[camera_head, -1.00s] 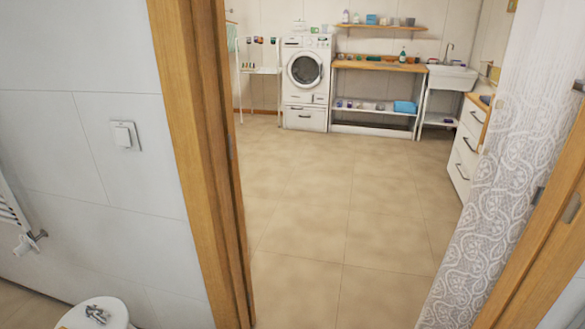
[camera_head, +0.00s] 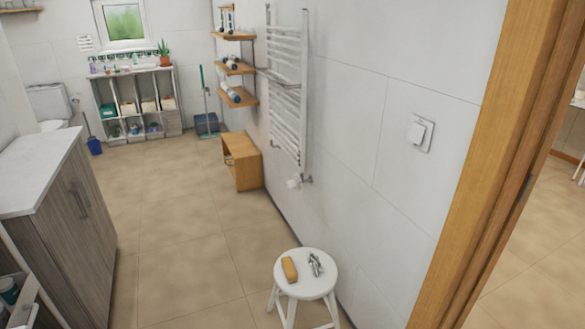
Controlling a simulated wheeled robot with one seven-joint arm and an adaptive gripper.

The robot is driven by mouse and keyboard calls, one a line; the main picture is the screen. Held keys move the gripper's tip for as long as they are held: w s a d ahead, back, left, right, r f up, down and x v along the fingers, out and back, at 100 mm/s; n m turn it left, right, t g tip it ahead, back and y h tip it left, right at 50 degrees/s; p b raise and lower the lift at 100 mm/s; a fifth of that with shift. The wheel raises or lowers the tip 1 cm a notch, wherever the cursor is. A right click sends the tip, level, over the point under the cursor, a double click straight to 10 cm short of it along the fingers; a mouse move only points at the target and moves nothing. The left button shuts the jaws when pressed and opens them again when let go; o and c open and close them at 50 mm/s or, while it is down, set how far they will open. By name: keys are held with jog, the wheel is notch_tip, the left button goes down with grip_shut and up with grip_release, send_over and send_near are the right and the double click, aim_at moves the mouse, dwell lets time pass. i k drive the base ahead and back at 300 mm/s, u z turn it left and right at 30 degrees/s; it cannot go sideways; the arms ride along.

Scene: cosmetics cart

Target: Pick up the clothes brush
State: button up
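A small tan, oblong block that looks like the clothes brush (camera_head: 290,269) lies on the seat of a round white stool (camera_head: 319,290), left of its middle. Its bristles cannot be made out. A small metallic object (camera_head: 315,265) lies beside it on the same seat, to the right and apart from it. My gripper is not in view.
A wooden bench (camera_head: 245,162) is further along that wall. A grey cabinet (camera_head: 70,215) stands at left. The floor (camera_head: 185,240) between is clear. A wooden door frame (camera_head: 490,170) is at right.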

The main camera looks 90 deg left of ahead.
aim_at(290, 272)
jog(key=u, duration=2.8)
jog(key=i, duration=0.5)
jog(key=u, duration=0.5)
jog(key=k, duration=0.6)
jog(key=u, duration=0.55)
jog(key=i, duration=1.1)
jog(key=z, duration=0.85)
